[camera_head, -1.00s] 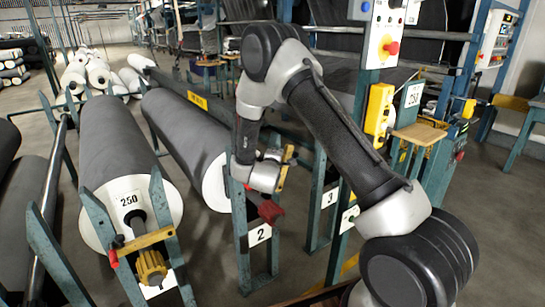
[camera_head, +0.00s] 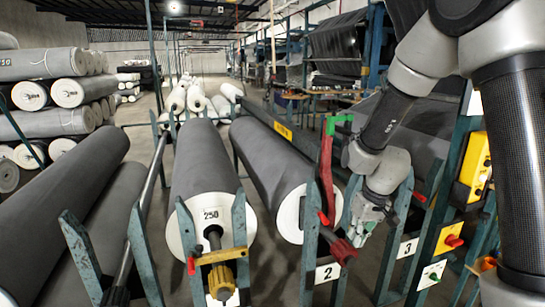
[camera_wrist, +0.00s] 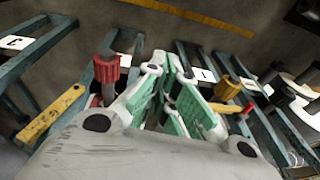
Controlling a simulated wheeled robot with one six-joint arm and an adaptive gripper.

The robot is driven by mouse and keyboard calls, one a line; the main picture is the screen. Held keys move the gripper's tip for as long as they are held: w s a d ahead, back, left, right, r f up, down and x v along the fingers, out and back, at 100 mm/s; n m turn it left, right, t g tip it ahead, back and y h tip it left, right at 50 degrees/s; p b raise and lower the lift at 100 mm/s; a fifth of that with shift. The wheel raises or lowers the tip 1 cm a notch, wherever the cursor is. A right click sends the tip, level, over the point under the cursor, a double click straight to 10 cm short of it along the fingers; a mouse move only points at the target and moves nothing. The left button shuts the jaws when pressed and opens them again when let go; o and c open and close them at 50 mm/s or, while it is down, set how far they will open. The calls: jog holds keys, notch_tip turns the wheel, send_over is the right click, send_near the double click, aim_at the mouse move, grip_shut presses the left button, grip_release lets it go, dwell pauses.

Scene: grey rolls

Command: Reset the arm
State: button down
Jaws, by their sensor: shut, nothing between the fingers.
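My arm reaches in from the right in the head view, bent at the elbow, with its forearm hanging down. My gripper (camera_head: 368,212) is at its lower end, low beside the rack post marked 2. In the wrist view my gripper (camera_wrist: 172,75) shows its green-padded fingers drawn together with nothing held. A dark red knob (camera_head: 341,250) on the shaft end is just left of my gripper. It also shows in the wrist view (camera_wrist: 106,68). A red upright lever with a green top (camera_head: 328,165) stands left of my wrist.
Blue posts (camera_head: 310,250) stand close around my gripper. A yellow control box (camera_head: 472,168) is to the right. Stacked rolls (camera_head: 48,95) are far left.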

jog(key=s+d+r+m+t, duration=0.1)
jog(key=s+d+r, duration=0.5)
jog(key=s+r, duration=0.5)
jog(key=s+d+r+m+t+h, duration=0.1)
jog(key=s+d+r+m, duration=0.1)
jog(key=s+d+r, duration=0.4)
jog(key=s+r, duration=0.5)
jog(key=shift+d+t+h, duration=0.2)
jog(key=shift+t+h, duration=0.1)
